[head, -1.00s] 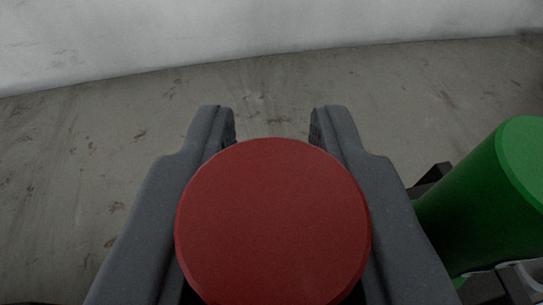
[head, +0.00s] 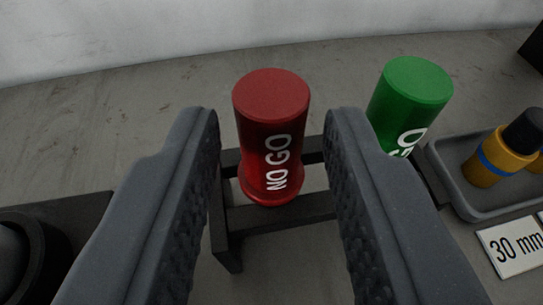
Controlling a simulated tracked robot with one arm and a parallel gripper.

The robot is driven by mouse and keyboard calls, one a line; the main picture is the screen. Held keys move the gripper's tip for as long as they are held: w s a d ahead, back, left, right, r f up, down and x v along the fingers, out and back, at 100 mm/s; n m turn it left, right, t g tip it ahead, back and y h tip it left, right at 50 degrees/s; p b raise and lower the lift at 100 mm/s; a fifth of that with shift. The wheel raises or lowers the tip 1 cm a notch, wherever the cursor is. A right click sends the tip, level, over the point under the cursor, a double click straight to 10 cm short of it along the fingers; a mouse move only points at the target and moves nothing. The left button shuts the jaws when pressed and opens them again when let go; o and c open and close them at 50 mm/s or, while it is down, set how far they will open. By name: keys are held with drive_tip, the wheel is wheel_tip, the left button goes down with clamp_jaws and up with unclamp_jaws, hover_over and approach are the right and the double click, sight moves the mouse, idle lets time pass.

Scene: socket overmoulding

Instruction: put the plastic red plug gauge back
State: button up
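The red plug gauge (head: 267,115), marked "NO GO", stands upright in a dark rack (head: 275,215) in the head view. Its flared lower end rests at the rack's bars; anything below that is hidden. My gripper (head: 265,125) is open, with one finger on each side of the gauge in the picture. Gaps show between the fingers and the gauge, so it is not gripped. A green plug gauge (head: 408,95), with partly hidden lettering, stands just right of the red one, behind my right finger.
A grey tray (head: 450,185) at the right holds a yellow and black piece with a blue band (head: 492,160). A "30 mm" label (head: 515,246) lies before it. A dark round object (head: 20,255) is at lower left. Floor behind the rack is clear up to a pale wall (head: 200,30).

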drive_tip(key=p+v, duration=0.1)
drive_tip(key=v, duration=0.5)
drive_tip(key=shift+s+r, duration=0.2)
drive_tip(key=shift+s, duration=0.2)
drive_tip(key=w+d+r+y, duration=0.1)
drive_tip(key=d+r, duration=0.2)
drive_tip(key=r, duration=0.9)
drive_tip(key=d+r+y, duration=0.1)
drive_tip(key=d+r, duration=0.2)
drive_tip(key=r, duration=0.9)
drive_tip(key=s+d+r+h, duration=0.1)
drive_tip(key=s+d+r, duration=0.4)
drive_tip(key=r, duration=0.3)
drive_tip(key=s+d+r+m+h, duration=0.1)
drive_tip(key=s+d+r+h, duration=0.1)
drive_tip(key=s+d+r, duration=0.4)
wheel_tip(320, 180, up, 3)
drive_tip(key=shift+s+d+r+t, duration=0.1)
drive_tip(key=shift+s+d+t, duration=0.3)
drive_tip(key=shift+d, duration=0.5)
